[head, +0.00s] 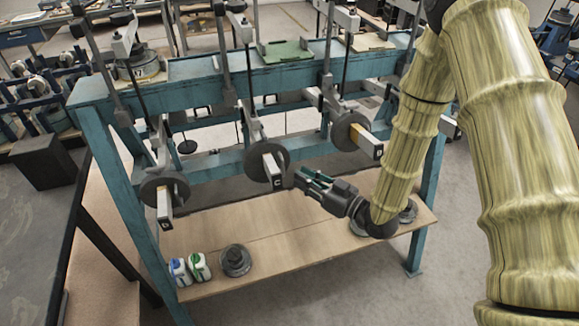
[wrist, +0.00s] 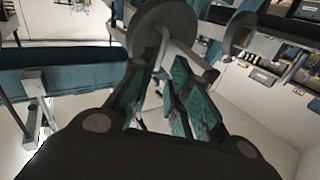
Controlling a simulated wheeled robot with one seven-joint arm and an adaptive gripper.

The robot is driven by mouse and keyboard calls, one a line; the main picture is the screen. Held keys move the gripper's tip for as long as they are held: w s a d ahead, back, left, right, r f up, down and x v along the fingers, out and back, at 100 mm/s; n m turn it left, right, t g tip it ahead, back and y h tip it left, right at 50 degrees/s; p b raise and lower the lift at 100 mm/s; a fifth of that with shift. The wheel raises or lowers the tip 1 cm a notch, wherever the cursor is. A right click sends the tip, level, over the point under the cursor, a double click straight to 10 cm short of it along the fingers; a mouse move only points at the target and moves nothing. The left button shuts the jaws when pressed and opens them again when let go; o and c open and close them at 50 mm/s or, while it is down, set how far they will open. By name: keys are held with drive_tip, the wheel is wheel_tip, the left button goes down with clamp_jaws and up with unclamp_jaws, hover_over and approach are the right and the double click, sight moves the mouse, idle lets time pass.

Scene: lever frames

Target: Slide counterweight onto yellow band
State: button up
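Three lever arms stick out of the teal frame, each carrying a dark round counterweight. The left counterweight (head: 164,190), middle counterweight (head: 260,158) and right counterweight (head: 346,130) each sit around a pale bar. A yellow band (head: 366,141) shows clearly on the right bar, in front of its disc. My gripper (head: 300,180) is just right of the middle bar's end. In the wrist view my gripper (wrist: 170,60) has its fingers apart, close to a grey disc (wrist: 165,22); contact is unclear.
The teal frame (head: 240,82) has upright posts and hanging rods around the levers. A dark table (head: 35,235) stands at left.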

drive_tip(key=shift+p+x, duration=0.8)
drive_tip(key=shift+x, duration=2.1)
drive_tip(key=shift+c, duration=0.4)
clamp_jaws()
